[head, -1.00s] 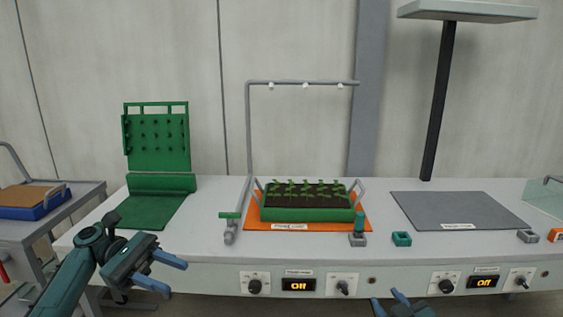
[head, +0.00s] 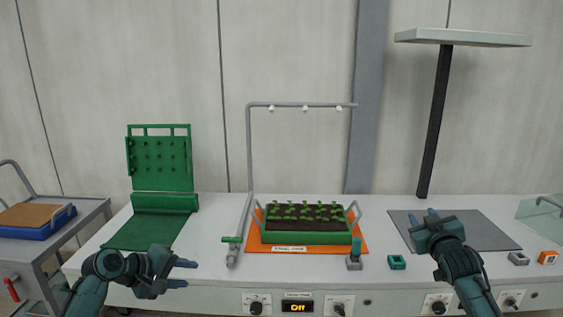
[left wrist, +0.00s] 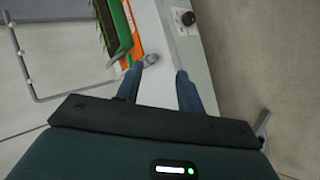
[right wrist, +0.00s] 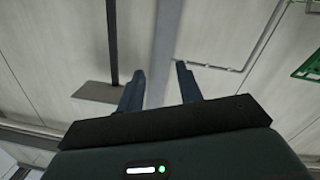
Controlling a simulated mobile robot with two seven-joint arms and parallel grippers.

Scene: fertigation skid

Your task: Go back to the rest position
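My left gripper (head: 188,273) is at the bench's front left, with its blue fingers pointing right. Its fingers (left wrist: 158,85) are apart with nothing between them in the left wrist view. My right gripper (head: 424,214) is raised in front of the grey mat (head: 490,233) and hides part of it. Its fingers (right wrist: 160,80) are apart and empty in the right wrist view. Neither gripper touches anything that I can see.
A green seedling tray (head: 309,238) sits on an orange mat (head: 262,243) under a grey spray pipe (head: 300,104). A green peg panel (head: 160,160) stands left. A lamp post (head: 434,120) rises behind the grey mat. A teal block (head: 397,262) lies near the front edge.

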